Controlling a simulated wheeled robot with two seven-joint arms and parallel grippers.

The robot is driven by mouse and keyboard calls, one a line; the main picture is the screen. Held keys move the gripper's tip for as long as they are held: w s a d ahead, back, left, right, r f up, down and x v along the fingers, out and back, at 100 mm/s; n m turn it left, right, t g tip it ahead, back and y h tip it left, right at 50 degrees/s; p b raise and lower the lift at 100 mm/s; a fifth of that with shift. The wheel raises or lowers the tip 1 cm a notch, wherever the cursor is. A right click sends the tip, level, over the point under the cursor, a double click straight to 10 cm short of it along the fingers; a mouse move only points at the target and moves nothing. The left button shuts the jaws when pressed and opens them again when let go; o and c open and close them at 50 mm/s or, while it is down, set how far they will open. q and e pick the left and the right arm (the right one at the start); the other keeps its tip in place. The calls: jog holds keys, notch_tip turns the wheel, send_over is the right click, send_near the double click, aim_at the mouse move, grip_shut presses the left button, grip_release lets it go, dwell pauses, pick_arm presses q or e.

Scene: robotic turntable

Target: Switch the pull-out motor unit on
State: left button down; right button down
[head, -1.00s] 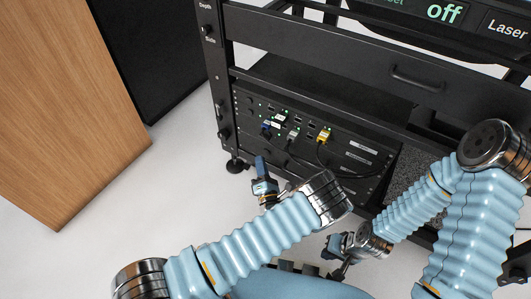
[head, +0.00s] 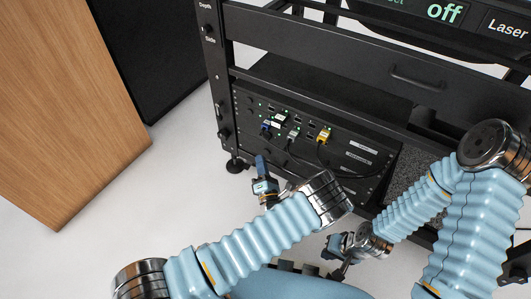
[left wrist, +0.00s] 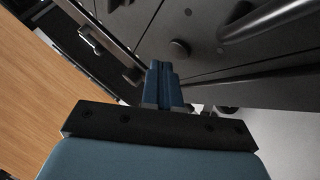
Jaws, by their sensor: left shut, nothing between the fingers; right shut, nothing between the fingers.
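A black rack stands in the head view, with a drawer-like front panel (head: 350,62) that carries a handle (head: 418,79). Below it is a unit with cables and small green lights (head: 300,128). I cannot tell which part is the motor unit, and no power switch is clearly visible. My left gripper (head: 261,163) is shut and empty, in front of the rack's lower left side. In the left wrist view its blue fingers (left wrist: 164,72) are together, near a dark panel with a round knob (left wrist: 179,50). My right gripper (head: 334,243) is shut and empty, low in front of the rack.
Blue, grey and yellow plugs with loose black cables (head: 318,152) stick out of the lower unit. A wooden panel (head: 65,110) stands at left. The pale floor (head: 130,205) between is clear.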

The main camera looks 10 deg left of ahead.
pick_arm(q)
jog(key=shift+w+d, duration=0.1)
jog(key=shift+w, duration=0.2)
jog(key=shift+w+d, duration=0.15)
jog(key=shift+w, duration=0.25)
dwell(0.5)
jog(key=shift+s, duration=0.1)
jog(key=shift+s+a, duration=0.3)
jog(key=shift+s, duration=0.45)
jog(key=s, duration=0.2)
jog(key=s+a+p, duration=0.2)
jog(key=s, duration=0.1)
jog(key=shift+s, duration=0.3)
dwell(0.3)
